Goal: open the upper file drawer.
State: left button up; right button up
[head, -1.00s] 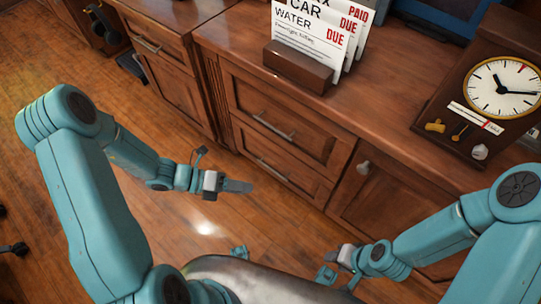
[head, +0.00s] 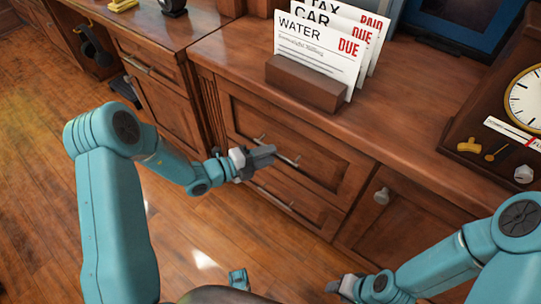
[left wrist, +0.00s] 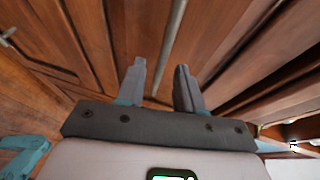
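The upper file drawer (head: 325,160) is a wood front that looks closed, below the counter. Its thin metal handle (head: 288,159) is partly hidden by my left gripper (head: 262,157) in the head view. In the left wrist view my left gripper (left wrist: 160,78) has its two fingers apart, with the handle bar (left wrist: 174,42) running up from the gap between them. I cannot tell whether the fingers touch the bar. My right gripper (head: 340,286) is low in the head view, away from the drawers; its fingers are too small to read.
A lower drawer (head: 300,203) with its own handle sits below. A cupboard door with a knob (head: 381,196) is to the right. On the counter stand a letter holder (head: 305,85) with bills and a clock (head: 525,100). Open floor lies left of my left arm.

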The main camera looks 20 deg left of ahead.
pick_arm(q)
jog(key=shift+x, duration=0.95)
jog(key=shift+a, duration=0.1)
grip_shut()
dwell(0.6)
